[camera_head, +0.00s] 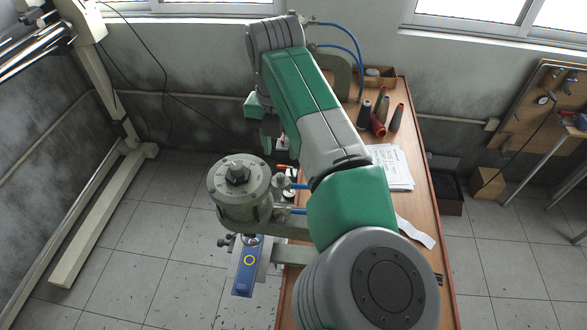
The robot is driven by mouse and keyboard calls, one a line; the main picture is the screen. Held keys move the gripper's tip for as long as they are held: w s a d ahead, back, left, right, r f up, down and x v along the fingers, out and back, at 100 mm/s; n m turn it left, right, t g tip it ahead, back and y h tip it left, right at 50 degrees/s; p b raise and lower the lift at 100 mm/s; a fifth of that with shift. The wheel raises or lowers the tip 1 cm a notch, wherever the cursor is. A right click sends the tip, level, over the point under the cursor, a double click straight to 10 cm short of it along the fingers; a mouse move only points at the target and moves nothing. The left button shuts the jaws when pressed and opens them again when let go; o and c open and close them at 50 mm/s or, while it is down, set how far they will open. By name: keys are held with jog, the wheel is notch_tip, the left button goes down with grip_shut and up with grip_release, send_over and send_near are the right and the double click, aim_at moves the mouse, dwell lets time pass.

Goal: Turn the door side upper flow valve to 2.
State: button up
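My green and grey arm reaches from the lower right across the bench to the upper middle, then bends down. My gripper (268,138) appears as a small dark green end beside the bench's left edge; its fingers are too small to tell open from shut. Below it stands a grey pneumatic cylinder (238,198) with a nut on top. Small fittings (283,181) with blue tubes sit at its right, upper and lower. A second pneumatic unit (341,72) with blue hoses is at the bench's far end, partly behind my arm. I cannot read any valve setting or tell which is door side.
The wooden bench (417,205) carries several dark and red spools (379,120), papers (393,166) and a white strip (415,231). A pale metal frame (95,215) stands left. Floor between is clear.

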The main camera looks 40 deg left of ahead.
aim_at(280, 175)
notch_tip(280, 175, down, 8)
jog(key=shift+s+r+p, duration=0.1)
jog(key=shift+p, duration=0.65)
grip_shut()
